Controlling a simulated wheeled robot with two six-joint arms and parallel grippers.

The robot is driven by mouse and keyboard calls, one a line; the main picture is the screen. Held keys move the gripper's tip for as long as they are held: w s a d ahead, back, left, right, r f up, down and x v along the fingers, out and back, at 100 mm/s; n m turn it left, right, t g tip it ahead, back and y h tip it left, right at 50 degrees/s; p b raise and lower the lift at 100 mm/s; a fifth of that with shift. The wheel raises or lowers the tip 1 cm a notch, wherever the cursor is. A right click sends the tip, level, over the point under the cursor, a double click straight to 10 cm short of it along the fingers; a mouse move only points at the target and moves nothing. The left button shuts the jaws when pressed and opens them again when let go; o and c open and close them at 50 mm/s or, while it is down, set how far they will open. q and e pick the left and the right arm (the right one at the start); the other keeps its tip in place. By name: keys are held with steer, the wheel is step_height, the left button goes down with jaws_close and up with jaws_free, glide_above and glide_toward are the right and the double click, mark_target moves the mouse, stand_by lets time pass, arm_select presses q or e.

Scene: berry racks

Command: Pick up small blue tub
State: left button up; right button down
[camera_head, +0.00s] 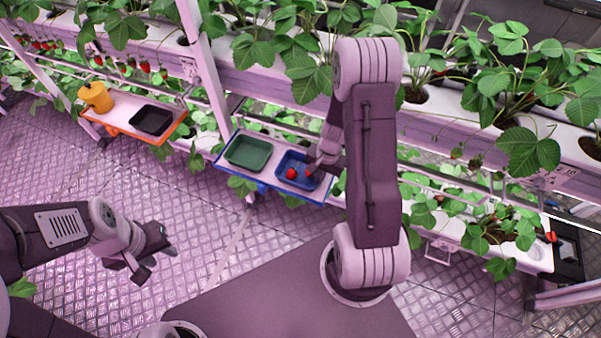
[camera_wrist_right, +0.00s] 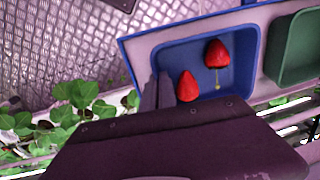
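The small blue tub (camera_head: 283,177) sits at the right end of a blue-edged tray in the head view, with two red strawberries inside. The blue tub (camera_wrist_right: 245,85) also shows in the right wrist view, and both strawberries lie apart on its floor. My right gripper (camera_head: 316,170) is at the tub's right side. In the right wrist view its dark fingers (camera_wrist_right: 158,92) are close together at the tub's left wall. I cannot tell whether they grip the wall; the gripper body hides the tub's near part. My left gripper (camera_head: 158,264) is open and empty above the floor at lower left.
A green tub (camera_head: 248,152) stands beside the blue tub on the blue-edged tray (camera_head: 268,184). Strawberry racks stand behind the trays, with leaves close by. The metal floor at left is clear.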

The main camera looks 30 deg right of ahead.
steer(key=shift+r, duration=0.1)
stand_by(0.7)
step_height(320, 180, up, 4)
steer(key=shift+r+p, duration=0.1)
steer(key=shift+p, duration=0.75)
steer(key=w+d+r, duration=0.2)
steer(key=d+r, duration=0.5)
steer(key=d, duration=0.5)
steer(key=s+a+r+n, duration=0.1)
steer(key=a+n, duration=0.4)
steer(key=a, duration=0.6)
steer(key=s+a+r+n+g, duration=0.1)
steer(key=a+r+n, duration=0.2)
steer(key=a, duration=0.8)
steer(key=shift+s+r+n+y, duration=0.2)
steer(key=shift+s+n+y, duration=0.1)
steer(key=shift+n, duration=0.7)
